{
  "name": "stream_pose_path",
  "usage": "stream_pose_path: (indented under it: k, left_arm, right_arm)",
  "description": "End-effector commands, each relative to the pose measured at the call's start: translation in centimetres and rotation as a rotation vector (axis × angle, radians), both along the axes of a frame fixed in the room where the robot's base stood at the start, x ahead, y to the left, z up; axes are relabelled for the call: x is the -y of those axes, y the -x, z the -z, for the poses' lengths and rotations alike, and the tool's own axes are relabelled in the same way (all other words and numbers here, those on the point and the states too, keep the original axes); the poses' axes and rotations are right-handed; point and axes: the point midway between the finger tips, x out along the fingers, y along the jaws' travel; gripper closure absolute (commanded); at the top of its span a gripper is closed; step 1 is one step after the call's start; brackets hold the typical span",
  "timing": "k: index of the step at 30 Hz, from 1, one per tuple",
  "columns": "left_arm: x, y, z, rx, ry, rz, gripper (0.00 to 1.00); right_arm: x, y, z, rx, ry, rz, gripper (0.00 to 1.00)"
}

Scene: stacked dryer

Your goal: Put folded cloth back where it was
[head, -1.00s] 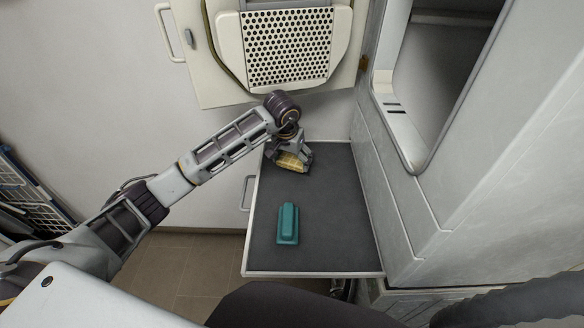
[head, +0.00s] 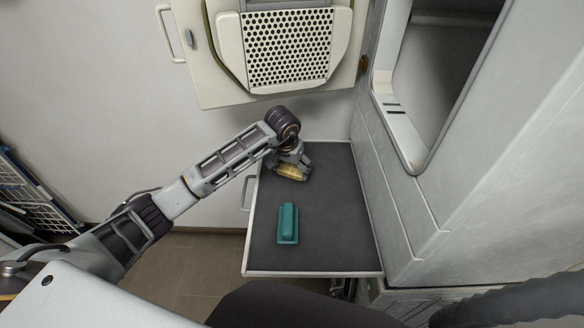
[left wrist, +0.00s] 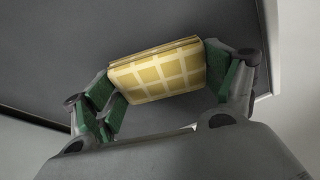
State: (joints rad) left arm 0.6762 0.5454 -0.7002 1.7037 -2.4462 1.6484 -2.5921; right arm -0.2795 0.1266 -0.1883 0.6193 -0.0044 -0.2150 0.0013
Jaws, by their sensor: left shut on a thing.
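The folded cloth (head: 291,172) is yellow with a pale grid. It is at the far end of the dark grey pull-out shelf (head: 325,215). My left gripper (head: 292,168) is shut on it. In the left wrist view the folded cloth (left wrist: 160,72) sits between the two green-padded fingers of my left gripper (left wrist: 162,82). The shelf surface (left wrist: 80,45) shows behind it. I cannot tell whether the cloth touches the shelf. My right gripper is not in view.
A teal block-like object (head: 288,224) lies on the near left of the shelf. The open dryer door (head: 290,50) hangs above the far end. The dryer opening (head: 440,75) and the white machine front are on the right. The shelf's right half is clear.

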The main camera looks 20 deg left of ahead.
Motion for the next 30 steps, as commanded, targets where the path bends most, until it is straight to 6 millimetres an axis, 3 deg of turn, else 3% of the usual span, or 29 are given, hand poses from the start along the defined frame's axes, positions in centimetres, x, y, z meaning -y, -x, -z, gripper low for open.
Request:
stream_pose_path:
  k: [11, 12, 15, 30]
  left_arm:
    - [0.03, 0.0, 0.27, 0.0, 0.0, 0.001, 0.41]
    - [0.05, 0.02, 0.27, 0.0, 0.001, 0.001, 0.13]
    - [0.05, 0.01, 0.23, 0.0, 0.001, 0.001, 0.0]
    - [0.04, 0.01, 0.09, 0.0, 0.001, 0.0, 0.0]
  right_arm:
    - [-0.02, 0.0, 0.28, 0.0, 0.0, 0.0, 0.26]
    - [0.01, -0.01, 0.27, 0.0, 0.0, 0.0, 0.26]
    - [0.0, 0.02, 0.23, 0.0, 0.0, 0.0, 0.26]
    - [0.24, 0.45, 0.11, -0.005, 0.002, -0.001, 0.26]
